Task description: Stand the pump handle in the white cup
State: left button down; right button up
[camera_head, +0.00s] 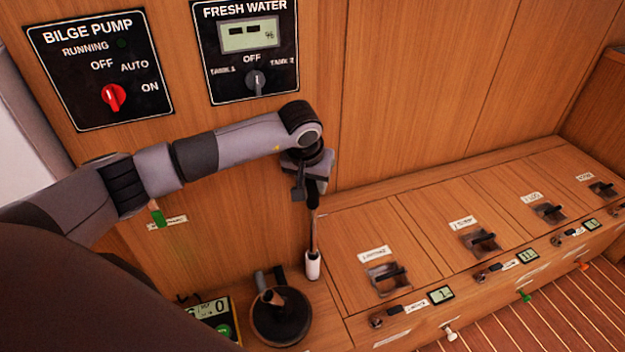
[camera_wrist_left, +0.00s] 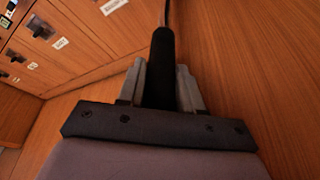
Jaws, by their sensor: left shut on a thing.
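My left gripper (camera_head: 309,187) is shut on the pump handle, a thin rod (camera_head: 313,232) with a black grip. In the left wrist view the black grip (camera_wrist_left: 161,65) sits between the two grey fingers, and the rod runs away from it. In the head view the handle hangs nearly upright. The small white cup (camera_head: 313,267) stands at the wooden wall, directly below the gripper. The rod's lower end meets the cup's mouth and appears to be inside it; how deep is hidden. My right gripper is not in view.
A round black pump base (camera_head: 281,317) with short pipe stubs stands left of the cup. Wooden lockers with latches (camera_head: 387,279) run to the right. Bilge pump (camera_head: 100,70) and fresh water (camera_head: 247,50) panels hang above.

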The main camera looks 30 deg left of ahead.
pick_arm(q)
jog(key=shift+f+b, duration=0.6)
jog(key=shift+f, duration=0.15)
jog(key=c, duration=0.7)
grip_release()
jog(key=o, duration=0.4)
jog(key=shift+o, duration=0.2)
jog(key=shift+r, duration=0.15)
